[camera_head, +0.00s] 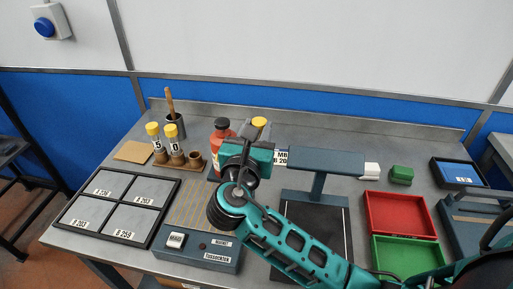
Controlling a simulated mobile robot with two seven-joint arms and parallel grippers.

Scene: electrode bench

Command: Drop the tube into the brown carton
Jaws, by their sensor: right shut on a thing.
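My right gripper (248,152) is over the middle of the bench, in front of a red bottle. It is shut on a tube with a yellow cap (260,122), whose cap shows just above the jaws. The gripper hides most of this tube's body. Two other yellow-capped tubes, marked 5 (156,141) and 0 (172,140), stand upright in a brown rack (195,161) at the left, with an empty place beside them. I cannot make out a brown carton. A flat tan square (133,151) lies at the back left. My left gripper is not in view.
The red bottle (222,126) and a blue-grey stand (319,163) are close to the gripper. A labelled tray (163,228) lies front left beside a control box (197,246). Red (400,214) and green (404,252) bins are at the right. A pot (176,122) stands behind the rack.

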